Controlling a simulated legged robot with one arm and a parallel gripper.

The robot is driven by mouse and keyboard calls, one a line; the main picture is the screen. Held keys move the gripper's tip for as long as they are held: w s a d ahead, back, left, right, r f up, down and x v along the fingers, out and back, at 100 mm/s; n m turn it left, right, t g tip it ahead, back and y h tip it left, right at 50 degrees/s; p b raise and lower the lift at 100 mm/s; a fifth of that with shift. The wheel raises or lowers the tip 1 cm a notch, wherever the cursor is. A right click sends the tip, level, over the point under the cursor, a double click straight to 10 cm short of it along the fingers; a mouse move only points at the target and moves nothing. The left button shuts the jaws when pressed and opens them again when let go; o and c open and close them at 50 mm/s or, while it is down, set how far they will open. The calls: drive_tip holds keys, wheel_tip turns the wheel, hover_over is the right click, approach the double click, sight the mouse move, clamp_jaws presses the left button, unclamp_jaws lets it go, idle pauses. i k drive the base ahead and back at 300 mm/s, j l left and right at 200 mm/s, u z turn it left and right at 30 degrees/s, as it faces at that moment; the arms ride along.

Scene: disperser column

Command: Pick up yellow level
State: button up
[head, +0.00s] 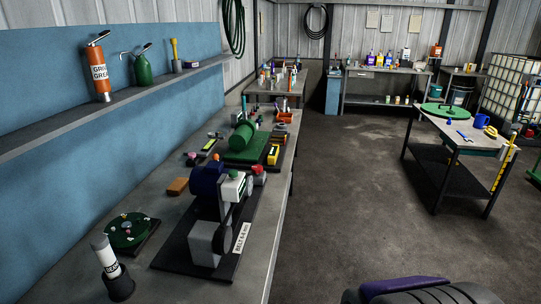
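A long, narrow yellow bar with dark marks, which looks like the yellow level (502,168), stands nearly upright at the right end of the right-hand table (454,128). My gripper is not in view; only a dark and purple part, probably of my own body, shows at the bottom edge.
The right-hand table holds a green disc (444,110), a blue mug (482,120) and a yellow tape-like item (491,132). A long workbench (268,222) with a belt machine (212,240) fills the left. The concrete floor (345,200) between them is clear.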

sight(272, 158)
drive_tip(key=u, duration=0.4)
drive_tip(key=i+l+u, duration=0.4)
drive_tip(key=l, duration=0.3)
drive_tip(key=i+l+u, duration=0.2)
drive_tip(key=l, duration=0.15)
drive_tip(key=i+l+u, duration=0.2)
drive_tip(key=l, duration=0.2)
drive_tip(key=i+l, duration=0.15)
drive_tip(key=l, duration=0.25)
drive_tip(key=i+l, duration=0.1)
drive_tip(key=l, duration=0.3)
drive_tip(key=i+l, duration=0.15)
drive_tip(key=l, duration=0.25)
drive_tip(key=i+l+u, duration=0.1)
drive_tip(key=l, duration=0.3)
drive_tip(key=i+l, duration=0.15)
drive_tip(key=l, duration=0.25)
drive_tip(key=i+l, duration=0.1)
drive_tip(key=l, duration=0.35)
drive_tip(key=i+l, duration=0.1)
drive_tip(key=l, duration=0.3)
drive_tip(key=i+l, duration=0.15)
drive_tip(key=l, duration=0.25)
drive_tip(key=u, duration=0.05)
